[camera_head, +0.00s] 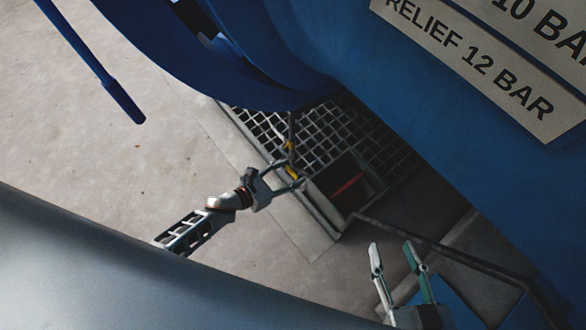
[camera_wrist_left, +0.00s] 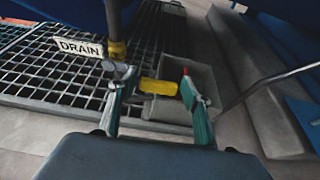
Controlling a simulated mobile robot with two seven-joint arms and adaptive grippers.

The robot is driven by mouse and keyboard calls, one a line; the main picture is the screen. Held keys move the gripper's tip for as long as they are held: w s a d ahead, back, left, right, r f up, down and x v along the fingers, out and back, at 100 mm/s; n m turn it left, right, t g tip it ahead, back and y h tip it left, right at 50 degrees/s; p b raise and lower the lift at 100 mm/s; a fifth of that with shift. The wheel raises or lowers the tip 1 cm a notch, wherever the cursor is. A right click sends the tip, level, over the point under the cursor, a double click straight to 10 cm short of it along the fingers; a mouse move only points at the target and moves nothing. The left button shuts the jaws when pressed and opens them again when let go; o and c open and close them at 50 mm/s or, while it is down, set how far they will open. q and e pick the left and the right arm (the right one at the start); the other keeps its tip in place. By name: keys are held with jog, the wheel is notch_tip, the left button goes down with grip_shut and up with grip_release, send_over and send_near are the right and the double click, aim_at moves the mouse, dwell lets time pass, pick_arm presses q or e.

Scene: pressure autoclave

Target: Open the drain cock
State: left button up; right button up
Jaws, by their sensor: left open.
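The drain cock has a brass body (camera_wrist_left: 117,50) on a vertical pipe and a yellow lever (camera_wrist_left: 160,87). In the head view its yellow lever (camera_head: 292,172) shows small, below the blue vessel. A white DRAIN label (camera_wrist_left: 80,47) hangs beside the pipe. My left gripper (camera_head: 290,173) is open at the lever. In the left wrist view, the lever appears between the left gripper's two fingers (camera_wrist_left: 154,82); I cannot tell whether they touch it. My right gripper (camera_head: 393,250) is open and empty, lower right in the head view, away from the cock.
The blue vessel (camera_head: 440,110) stands close above. A thin dark pipe (camera_head: 450,252) runs to the lower right. Bare concrete floor (camera_head: 130,165) is clear at the left.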

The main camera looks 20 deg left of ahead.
pick_arm(q)
jog(key=shift+w+d+f, duration=0.2)
jog(key=shift+w+d, duration=0.1)
jog(key=shift+w, duration=0.15)
